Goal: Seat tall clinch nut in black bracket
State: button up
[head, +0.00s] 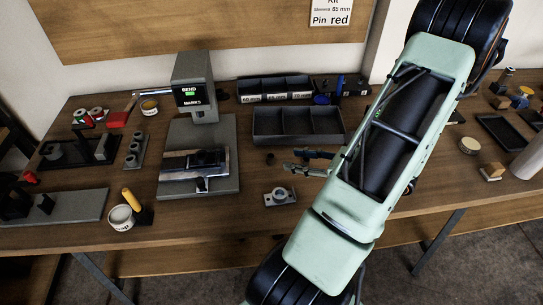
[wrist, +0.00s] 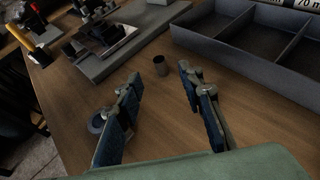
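A small dark grey upright cylinder (head: 270,158), which looks like the tall clinch nut, stands on the wooden bench right of the press. In the wrist view it (wrist: 160,65) stands just beyond the fingertips, centred between them. My gripper (head: 291,160) is open and empty, its fingers pointing left toward the cylinder; the wrist view shows both blue-padded fingers (wrist: 161,75) spread apart. A black part (head: 207,158), which looks like the black bracket, sits on a shiny metal block on the press base. It shows in the wrist view (wrist: 100,34) at upper left.
The grey press (head: 196,85) has a lit green mark. A grey ringed bracket (head: 280,196) lies near the front edge, partly behind a finger in the wrist view. A divided dark tray (head: 298,138) lies behind my gripper. A white tin (head: 121,218) stands at front left.

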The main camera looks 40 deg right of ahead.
aim_at(272, 157)
jog(key=x, duration=0.9)
jog(key=shift+w+a+f, duration=0.15)
jog(key=shift+w, duration=0.1)
grip_shut()
